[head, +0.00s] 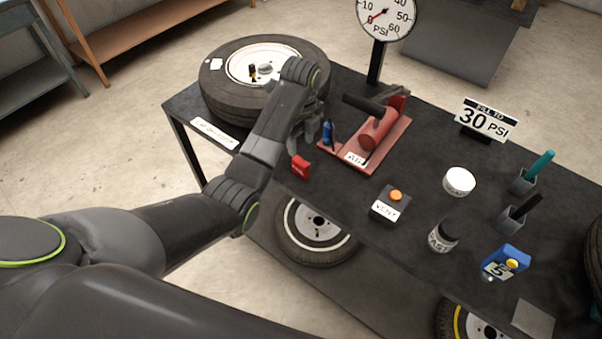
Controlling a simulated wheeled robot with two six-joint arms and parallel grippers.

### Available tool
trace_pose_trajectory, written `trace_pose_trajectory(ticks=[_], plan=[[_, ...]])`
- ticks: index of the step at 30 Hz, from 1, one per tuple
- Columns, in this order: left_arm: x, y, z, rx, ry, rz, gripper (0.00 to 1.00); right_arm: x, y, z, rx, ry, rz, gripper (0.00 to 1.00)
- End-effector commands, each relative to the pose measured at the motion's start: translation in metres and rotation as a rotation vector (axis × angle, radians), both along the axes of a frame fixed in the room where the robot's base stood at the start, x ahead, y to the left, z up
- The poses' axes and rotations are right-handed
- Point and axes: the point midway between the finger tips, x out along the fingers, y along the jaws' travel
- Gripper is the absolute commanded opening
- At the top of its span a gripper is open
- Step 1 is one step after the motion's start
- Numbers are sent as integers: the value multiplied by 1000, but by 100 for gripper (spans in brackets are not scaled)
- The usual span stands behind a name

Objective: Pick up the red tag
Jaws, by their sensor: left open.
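The red tag (301,168) is a small, blocky red piece at the front edge of the black table, left of the red pump. My left gripper (308,136) is just behind and above it in the head view, with its fingers apart and nothing seen between them. The tag appears apart from the fingers, though the exact height gap cannot be told. My left arm reaches in from the left and hides part of the table and tire. My right gripper is not in view.
A tire (225,95) lies on the table at the back left. The red pump (378,135) with a blue piece (328,134) stands right of my gripper. A vent box (388,207), white round container (459,181) and dark jar (443,237) stand farther right.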

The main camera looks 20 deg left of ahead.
Motion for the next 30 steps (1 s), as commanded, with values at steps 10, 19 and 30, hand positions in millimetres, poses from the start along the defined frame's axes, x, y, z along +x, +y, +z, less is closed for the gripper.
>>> trace_pose_trajectory(ticks=[10, 19, 30], plan=[[-1, 0, -52, 0, 3, 1, 47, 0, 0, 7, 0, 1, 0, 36], [0, 0, -76, 0, 5, 0, 47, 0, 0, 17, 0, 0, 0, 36], [1, 0, -106, 0, 1, 0, 47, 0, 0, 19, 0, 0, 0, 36]])
